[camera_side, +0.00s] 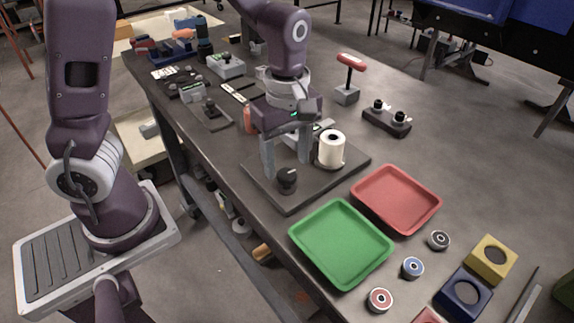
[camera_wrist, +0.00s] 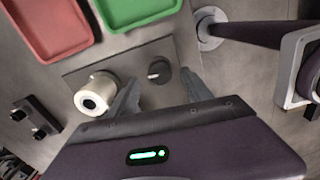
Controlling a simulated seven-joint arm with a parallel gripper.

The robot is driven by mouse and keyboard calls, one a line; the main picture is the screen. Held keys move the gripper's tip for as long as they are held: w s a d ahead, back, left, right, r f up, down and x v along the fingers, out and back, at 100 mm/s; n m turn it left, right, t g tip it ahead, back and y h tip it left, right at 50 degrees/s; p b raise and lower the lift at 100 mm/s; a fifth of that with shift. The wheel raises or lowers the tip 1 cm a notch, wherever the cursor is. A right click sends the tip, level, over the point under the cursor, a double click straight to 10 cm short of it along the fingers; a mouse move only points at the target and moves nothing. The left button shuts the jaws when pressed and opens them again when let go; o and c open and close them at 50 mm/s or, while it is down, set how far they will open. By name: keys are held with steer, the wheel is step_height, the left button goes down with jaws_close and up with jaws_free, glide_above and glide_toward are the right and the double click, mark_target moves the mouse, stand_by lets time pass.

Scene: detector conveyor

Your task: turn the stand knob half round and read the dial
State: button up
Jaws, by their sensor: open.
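The black stand knob (camera_side: 287,181) sits at the near left part of a dark stand plate (camera_side: 300,199). In the wrist view the knob (camera_wrist: 160,71) shows a pale pointer mark on its top. My gripper (camera_side: 287,168) is open and points down, its fingertips just above or around the knob. In the wrist view the two fingers of my gripper (camera_wrist: 159,82) lie on either side of the knob, apart from it; the exact height gap is unclear. A white cylinder (camera_side: 331,149) stands on the plate beside the right finger. I cannot make out a dial reading; my gripper covers part of the plate.
A green tray (camera_side: 341,244) and a red tray (camera_side: 396,199) lie close to the plate. Beyond are a red-handled stand (camera_side: 348,80) and a dark block with two knobs (camera_side: 387,119). Several small rollers and coloured blocks fill the near right. The bench's far right is clear.

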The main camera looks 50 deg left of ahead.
mark_target(287, 174)
step_height(287, 174, up, 4)
steer(key=shift+r, duration=0.3)
steer(key=shift+s+r, duration=0.1)
steer(key=shift+r, duration=0.05)
steer(key=s+a+r+m+t, duration=0.1)
steer(key=s+r+m+t, duration=0.1)
steer(key=s+r+m, duration=0.2)
steer(key=s+a+r+m+t, duration=0.2)
steer(key=s+r+m+t, duration=0.1)
steer(key=s+m, duration=0.7)
steer(key=r+m, duration=0.1)
steer(key=m, duration=0.2)
steer(key=shift+s+a+r+t, duration=0.2)
steer(key=shift+s+r+t, duration=0.1)
steer(key=shift+s+r, duration=0.05)
